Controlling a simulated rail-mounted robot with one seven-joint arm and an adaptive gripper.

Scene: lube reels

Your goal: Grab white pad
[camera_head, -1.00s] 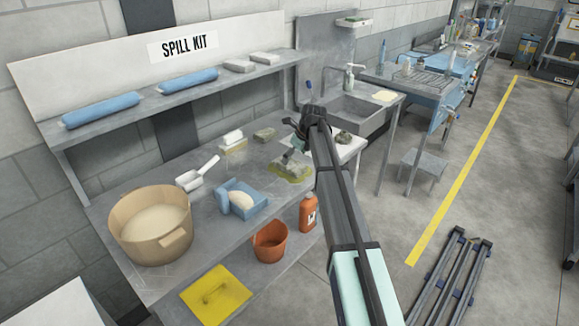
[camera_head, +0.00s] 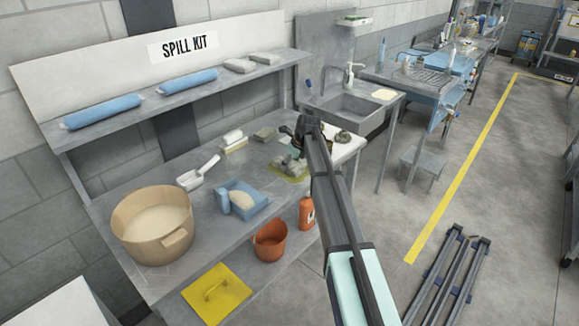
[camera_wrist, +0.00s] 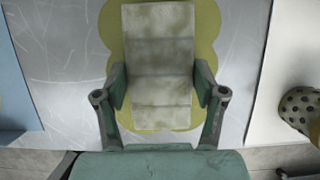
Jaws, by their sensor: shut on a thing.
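A folded white pad with grey-green stains (camera_wrist: 158,55) lies over a yellow-green puddle (camera_wrist: 112,45) on the metal bench. My gripper (camera_wrist: 160,86) is shut on the pad, with one finger against each long side. In the head view the pad (camera_head: 290,167) shows small and grey below my gripper (camera_head: 289,155), and the puddle spreads around its lower right side. My arm hides part of that area. I cannot tell whether the pad is clear of the bench.
A blue dustpan-like tray (camera_head: 262,205), white scoop (camera_head: 197,174) and tan pot (camera_head: 152,215) stand left on the bench. A grey pad (camera_head: 264,133) and white block (camera_head: 233,137) lie behind. An orange bottle (camera_head: 307,213) and bucket (camera_head: 270,241) are below.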

